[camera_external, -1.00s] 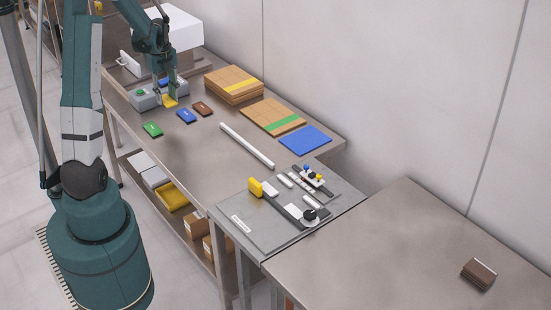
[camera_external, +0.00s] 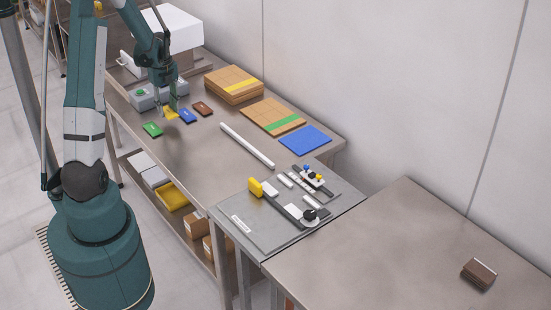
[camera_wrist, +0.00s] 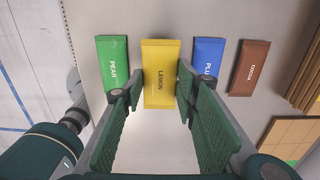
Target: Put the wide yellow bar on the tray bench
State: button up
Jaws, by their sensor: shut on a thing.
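The yellow bar (camera_external: 170,114), marked LEMON, is between the fingers of my gripper (camera_external: 166,106) at the far left of the long workbench. In the wrist view my gripper (camera_wrist: 160,82) is shut on the sides of the yellow bar (camera_wrist: 161,58), and its label faces up. I cannot tell how far the bar is above the bench.
A green bar (camera_external: 152,130), a blue bar (camera_external: 187,116) and a brown bar (camera_external: 203,108) lie near the yellow one. Cardboard stacks (camera_external: 232,85), a blue sheet (camera_external: 306,139), a white rod (camera_external: 246,145) and a grey fixture plate (camera_external: 240,215) lie further along. A dark block (camera_external: 479,272) sits far right.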

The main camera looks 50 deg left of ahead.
aim_at(168, 111)
jog(key=shift+f, duration=0.25)
jog(key=shift+f, duration=1.85)
jog(key=shift+f+b, duration=0.15)
jog(key=shift+b, duration=0.25)
jog(key=o, duration=0.8)
jog(key=shift+o, duration=0.4)
jog(key=shift+r+p, duration=0.85)
jog(key=shift+r, duration=5.3)
